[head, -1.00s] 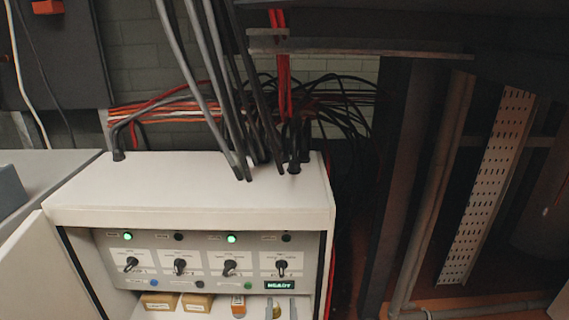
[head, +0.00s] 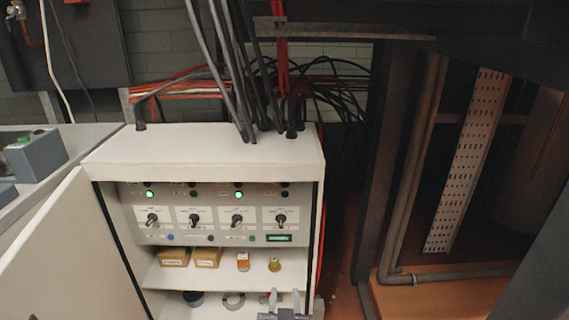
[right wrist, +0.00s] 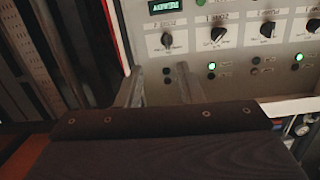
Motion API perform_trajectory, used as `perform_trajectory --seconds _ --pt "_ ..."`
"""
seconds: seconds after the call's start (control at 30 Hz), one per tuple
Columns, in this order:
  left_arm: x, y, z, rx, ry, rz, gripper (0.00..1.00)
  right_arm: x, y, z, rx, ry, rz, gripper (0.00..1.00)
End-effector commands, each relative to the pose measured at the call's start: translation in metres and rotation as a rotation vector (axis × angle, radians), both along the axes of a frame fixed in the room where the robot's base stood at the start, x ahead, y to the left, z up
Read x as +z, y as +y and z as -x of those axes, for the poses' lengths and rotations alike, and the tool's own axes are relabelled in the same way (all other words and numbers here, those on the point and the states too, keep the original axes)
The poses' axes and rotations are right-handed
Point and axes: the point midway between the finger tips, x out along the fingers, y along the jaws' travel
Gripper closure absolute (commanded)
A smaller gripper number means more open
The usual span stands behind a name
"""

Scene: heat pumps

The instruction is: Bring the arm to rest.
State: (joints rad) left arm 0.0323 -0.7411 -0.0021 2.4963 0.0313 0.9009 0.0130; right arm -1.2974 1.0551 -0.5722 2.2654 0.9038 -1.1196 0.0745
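My right gripper (head: 284,300) shows at the bottom edge of the head view, in front of the lower right part of the open white cabinet (head: 205,155). In the right wrist view its two grey fingers (right wrist: 158,85) stand apart with nothing between them. Behind them is the cabinet's control panel (right wrist: 235,50), seen upside down, with black knobs and lit green lamps. The panel also shows in the head view (head: 216,198), clear of the gripper. I cannot tell whether the fingers touch anything. My left gripper is not in view.
The cabinet door (head: 45,245) stands open at the left. Shelves hold small boxes (head: 174,257) and a yellowish item (head: 274,265). Black cables (head: 240,80) rise from the cabinet top. A pipe (head: 412,180) and a perforated metal strip (head: 470,160) stand at the right.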

Motion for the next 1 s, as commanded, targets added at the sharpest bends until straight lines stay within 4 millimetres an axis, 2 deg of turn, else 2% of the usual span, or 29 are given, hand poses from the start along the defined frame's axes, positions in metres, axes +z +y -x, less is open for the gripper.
perform_trajectory --seconds 0.4,0.57,0.77,0.87,1.0 --pt "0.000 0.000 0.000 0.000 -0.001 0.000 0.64 -0.017 -0.023 -0.003 -0.009 0.321 -0.207 0.66" --pt "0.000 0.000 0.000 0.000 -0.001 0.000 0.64 -0.014 -0.035 0.003 0.024 0.495 -0.346 0.66" --pt "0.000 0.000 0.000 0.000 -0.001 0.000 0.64 0.021 -0.065 0.029 0.147 0.703 -0.536 0.66" --pt "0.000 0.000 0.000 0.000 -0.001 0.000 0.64 0.044 -0.087 0.052 0.217 0.762 -0.578 0.66" --pt "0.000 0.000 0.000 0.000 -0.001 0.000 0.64 0.069 -0.123 0.092 0.284 0.814 -0.563 0.66"
